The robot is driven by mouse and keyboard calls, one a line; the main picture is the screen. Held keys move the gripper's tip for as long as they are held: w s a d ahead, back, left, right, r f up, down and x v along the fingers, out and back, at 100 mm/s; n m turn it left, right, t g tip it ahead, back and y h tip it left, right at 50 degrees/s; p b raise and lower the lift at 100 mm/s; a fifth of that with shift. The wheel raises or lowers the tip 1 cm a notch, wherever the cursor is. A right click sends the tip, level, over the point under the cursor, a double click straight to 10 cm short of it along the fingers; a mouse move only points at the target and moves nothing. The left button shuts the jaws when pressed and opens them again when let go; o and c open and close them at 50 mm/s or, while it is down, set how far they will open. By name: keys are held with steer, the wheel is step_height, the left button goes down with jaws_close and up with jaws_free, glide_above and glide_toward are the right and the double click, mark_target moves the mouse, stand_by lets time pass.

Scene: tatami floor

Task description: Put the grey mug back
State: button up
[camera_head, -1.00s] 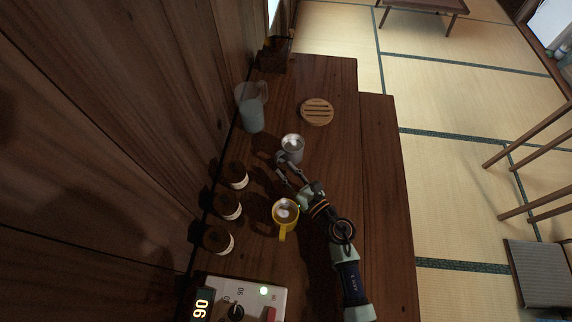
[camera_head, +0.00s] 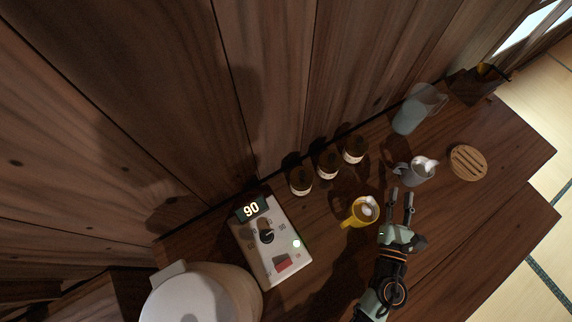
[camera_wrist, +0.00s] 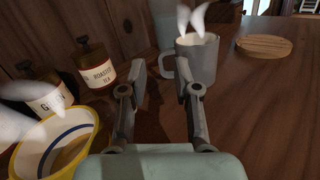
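The grey mug (camera_head: 420,170) stands upright on the wooden counter, with pale steam or froth at its top. Its handle points left, toward the jars. In the wrist view the grey mug (camera_wrist: 199,58) is just beyond my fingertips, slightly right of centre. My gripper (camera_head: 402,194) is open and empty, with its two fingers apart and pointing at the mug from the front. It also shows in the wrist view (camera_wrist: 160,90). A yellow mug (camera_head: 362,212) stands left of my gripper, and it shows large at the lower left of the wrist view (camera_wrist: 58,146).
A round slatted wooden coaster (camera_head: 468,162) lies right of the grey mug. A translucent pitcher (camera_head: 412,112) stands behind. Several labelled jars (camera_head: 328,164) line the wall. A control box (camera_head: 270,240) reading 90 and a white-lidded vessel (camera_head: 196,298) are at the left.

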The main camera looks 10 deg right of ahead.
steer(key=w+a+r+m+g+h, duration=0.1)
steer(key=w+r+m+h, duration=0.2)
steer(key=r+m, duration=0.6)
steer(key=w+a+r+m+g+h, duration=0.2)
steer(key=r+m+h, duration=0.1)
steer(key=r+m, duration=0.65)
steer(key=w+a+f+m+y, duration=0.1)
steer(key=a+m+y, duration=0.4)
steer(key=a, duration=1)
steer(key=w+a+f+m+y, duration=0.1)
steer(key=a+m+y, duration=0.4)
steer(key=a+y, duration=0.5)
steer(key=w+a, duration=0.1)
steer(key=a, duration=0.4)
steer(key=shift+w+a+f+g, duration=0.25)
steer(key=shift+a+f+g, duration=0.1)
steer(key=shift+a+g, duration=0.05)
